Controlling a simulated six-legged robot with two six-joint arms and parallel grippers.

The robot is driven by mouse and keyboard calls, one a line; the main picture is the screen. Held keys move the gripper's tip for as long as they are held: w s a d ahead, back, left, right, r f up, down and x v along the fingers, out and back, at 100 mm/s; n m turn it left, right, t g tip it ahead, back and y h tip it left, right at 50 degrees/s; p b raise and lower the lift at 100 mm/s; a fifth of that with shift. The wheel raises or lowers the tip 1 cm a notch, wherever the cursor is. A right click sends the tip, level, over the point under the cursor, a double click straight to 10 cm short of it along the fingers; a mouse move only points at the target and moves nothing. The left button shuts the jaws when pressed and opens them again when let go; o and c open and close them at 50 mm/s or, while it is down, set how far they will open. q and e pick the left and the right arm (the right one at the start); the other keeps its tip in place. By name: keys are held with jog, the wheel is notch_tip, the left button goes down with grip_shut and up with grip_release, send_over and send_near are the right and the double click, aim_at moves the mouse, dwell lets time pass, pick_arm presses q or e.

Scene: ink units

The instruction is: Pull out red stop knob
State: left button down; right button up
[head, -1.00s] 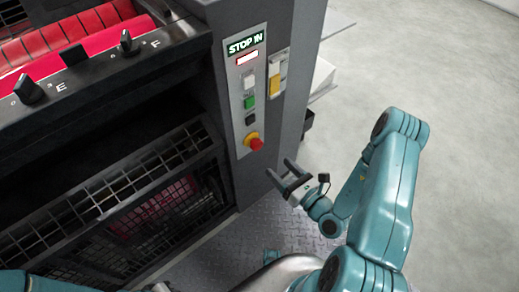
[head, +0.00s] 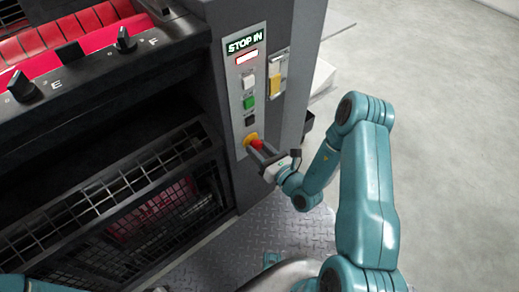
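The red stop knob (head: 257,143) sits on a yellow base (head: 249,139) at the bottom of the grey control strip (head: 241,105). My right gripper (head: 259,149) is at the knob, coming from the lower right. Its two fingers look apart, with their tips beside the knob and partly covering it. I cannot tell whether they touch it. Only a teal bit of my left arm shows at the bottom left; its gripper is out of view.
Above the knob are a black button (head: 250,121), a green button (head: 249,102) and a white button (head: 248,81). A yellow switch (head: 274,83) is to their right. The press with red rollers (head: 60,36) and black mesh guards fills the left. Open floor (head: 440,120) lies right.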

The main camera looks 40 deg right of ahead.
grip_shut()
jog(key=shift+s+p, duration=0.4)
jog(key=shift+s, duration=0.35)
jog(key=shift+s+d, duration=0.1)
jog(key=shift+s, duration=0.1)
jog(key=shift+w+f, duration=0.1)
jog(key=o, duration=0.8)
grip_release()
jog(key=s+d+p, duration=0.1)
jog(key=s, duration=1.5)
jog(key=shift+s+p, duration=0.2)
jog(key=shift+p, duration=0.1)
jog(key=shift+d, duration=0.1)
